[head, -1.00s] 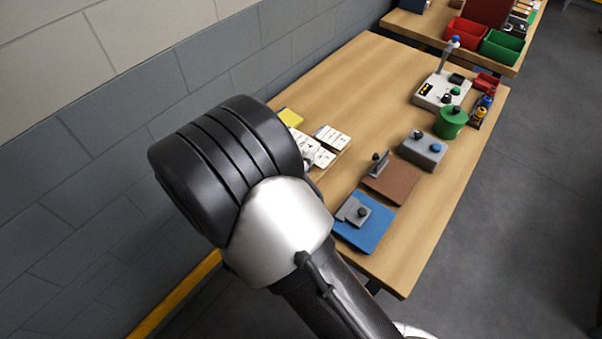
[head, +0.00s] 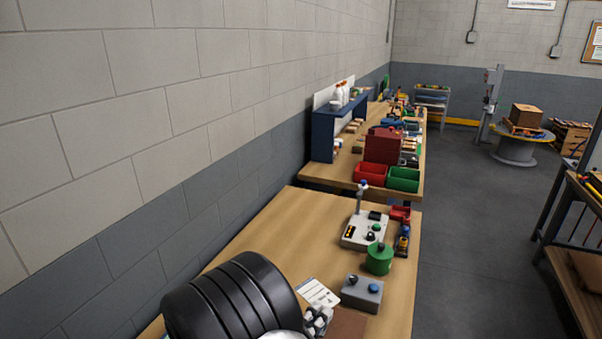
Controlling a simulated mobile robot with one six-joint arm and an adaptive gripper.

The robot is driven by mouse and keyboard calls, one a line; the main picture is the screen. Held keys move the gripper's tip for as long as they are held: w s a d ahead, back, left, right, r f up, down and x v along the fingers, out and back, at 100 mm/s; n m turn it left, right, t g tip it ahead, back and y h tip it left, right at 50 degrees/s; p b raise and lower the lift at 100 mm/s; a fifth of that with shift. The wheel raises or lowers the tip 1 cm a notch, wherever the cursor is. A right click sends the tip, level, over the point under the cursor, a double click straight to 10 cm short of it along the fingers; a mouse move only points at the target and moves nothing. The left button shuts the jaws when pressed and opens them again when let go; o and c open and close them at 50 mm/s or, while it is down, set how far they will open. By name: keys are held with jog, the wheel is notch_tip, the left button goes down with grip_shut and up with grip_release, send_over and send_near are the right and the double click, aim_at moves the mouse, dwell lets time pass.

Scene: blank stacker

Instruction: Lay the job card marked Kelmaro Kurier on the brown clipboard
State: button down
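A white job card (head: 318,292) with a blue strip and small printing shows just right of my dark arm joint. Its printing is too small to read, so I cannot tell whether it is the Kelmaro Kurier one. A small grey and dark shape lies against its near edge; I cannot tell whether this is my gripper or the clipboard's clip. The brown clipboard (head: 347,325) is partly in view at the bottom edge. The card's height above the table is unclear. My arm hides the bench to the left.
Red (head: 370,174) and green (head: 404,179) bins stand on the farther bench. Bare wood lies behind the card.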

jog(key=s+d+f+n+t+y, duration=0.1)
jog(key=d+f, duration=0.2)
jog(key=d, duration=0.7)
jog(key=shift+d+y, duration=0.3)
jog(key=shift+d, duration=0.05)
